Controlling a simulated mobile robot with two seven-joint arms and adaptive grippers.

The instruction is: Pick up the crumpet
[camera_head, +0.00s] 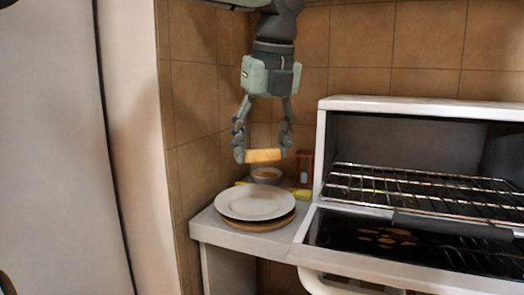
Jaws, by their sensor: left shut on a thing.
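The crumpet (264,156) is a flat, golden-tan piece. My left gripper (263,153) comes down from the top and is shut on it, with one finger at each side. It holds the crumpet in the air above the back of a white plate (254,203), apart from the plate. My right gripper is not in view.
The plate rests on a brown round board (258,226) on a small white counter (217,234). Behind it are a small bowl (266,174) and a reddish-brown framed item (304,167). An open white oven (335,104) with a wire rack (430,192) stands at right. Tiled walls bound the corner.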

